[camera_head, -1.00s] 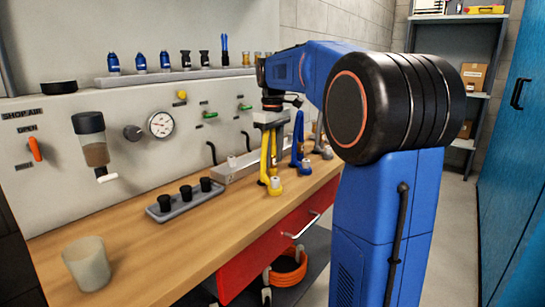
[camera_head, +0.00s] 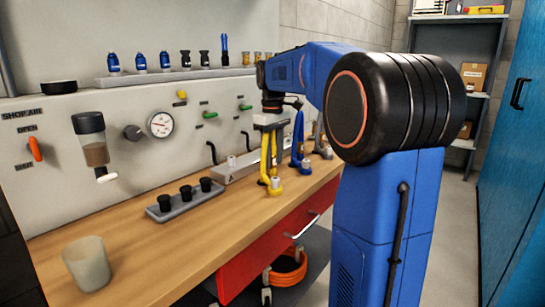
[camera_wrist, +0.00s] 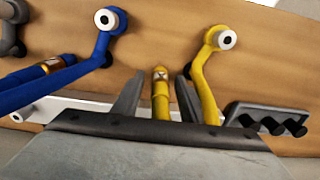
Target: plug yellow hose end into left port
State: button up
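The yellow hose end (camera_wrist: 160,82), with a brass-coloured band, stands between the fingers of my gripper (camera_wrist: 158,98) in the wrist view. A narrow gap shows on each side of it, and the fingers are open. My gripper (camera_head: 268,123) is above the yellow hose (camera_head: 264,160) in the head view. The hose's other part runs to a yellow foot with a white ring (camera_wrist: 227,40). A grey manifold block (camera_head: 236,170) with small upright fittings lies at the back of the bench. Which fitting is the left port, I cannot tell; my arm and the hoses hide part of the block.
A blue hose (camera_head: 298,140) stands just right of the yellow one, with a grey one beyond. A tray with black cups (camera_head: 162,212) and a translucent cup (camera_head: 88,265) stand on the bench (camera_head: 130,243). Bare wood lies between them.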

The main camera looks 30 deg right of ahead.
aim_at(272, 144)
jog(key=shift+c, duration=0.3)
grip_shut()
jog(key=shift+r, duration=0.1)
jog(key=shift+r, duration=2.85)
jog(key=shift+a+r, duration=0.1)
